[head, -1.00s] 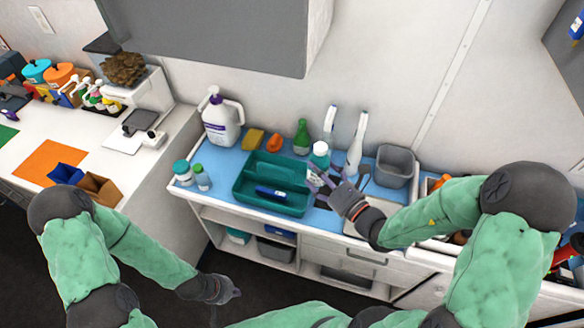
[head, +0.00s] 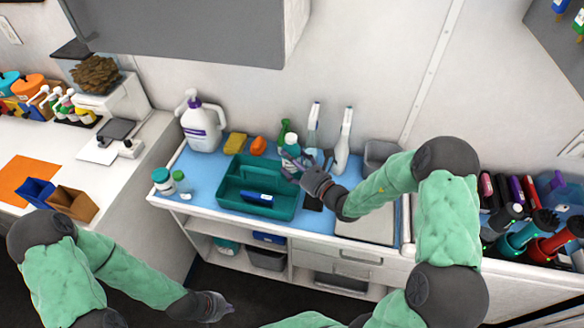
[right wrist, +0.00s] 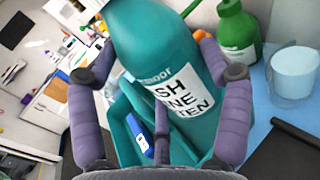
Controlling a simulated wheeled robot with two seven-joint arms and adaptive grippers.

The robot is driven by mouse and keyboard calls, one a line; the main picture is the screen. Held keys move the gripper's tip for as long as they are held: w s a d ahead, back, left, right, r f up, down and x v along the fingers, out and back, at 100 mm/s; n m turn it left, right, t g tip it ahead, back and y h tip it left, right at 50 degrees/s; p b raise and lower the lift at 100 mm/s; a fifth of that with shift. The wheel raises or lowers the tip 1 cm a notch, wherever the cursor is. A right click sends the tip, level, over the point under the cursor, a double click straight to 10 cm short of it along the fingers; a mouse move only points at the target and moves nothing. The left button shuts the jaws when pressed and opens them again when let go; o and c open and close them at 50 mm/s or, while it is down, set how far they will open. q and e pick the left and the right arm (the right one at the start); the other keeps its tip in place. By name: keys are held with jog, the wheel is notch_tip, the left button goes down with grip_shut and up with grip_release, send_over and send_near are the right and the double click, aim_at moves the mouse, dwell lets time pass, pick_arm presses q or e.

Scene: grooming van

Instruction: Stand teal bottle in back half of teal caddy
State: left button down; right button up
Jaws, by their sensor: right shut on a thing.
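The teal bottle (head: 291,151), with a white label, is in my right gripper (head: 302,168). The caddy also shows behind the bottle in the right wrist view (right wrist: 122,125). A blue and white item (head: 258,197) lies in the caddy's front half; its back half looks empty. My left gripper (head: 220,306) hangs low in front of the counter, its fingers unclear.
A green bottle (head: 285,130), white spray bottles (head: 343,142) and a grey bin (head: 380,153) stand behind and right. A yellow sponge (head: 236,143), an orange item (head: 258,146) and a large white jug (head: 202,125) are behind the caddy.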

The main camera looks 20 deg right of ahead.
aim_at(294, 170)
jog(key=shift+f+b, duration=0.3)
jog(key=shift+f, duration=0.85)
jog(key=shift+f, duration=0.4)
jog(key=shift+f+b, duration=0.25)
jog(key=shift+b, duration=0.1)
jog(key=o, duration=1.3)
jog(key=shift+o, duration=0.2)
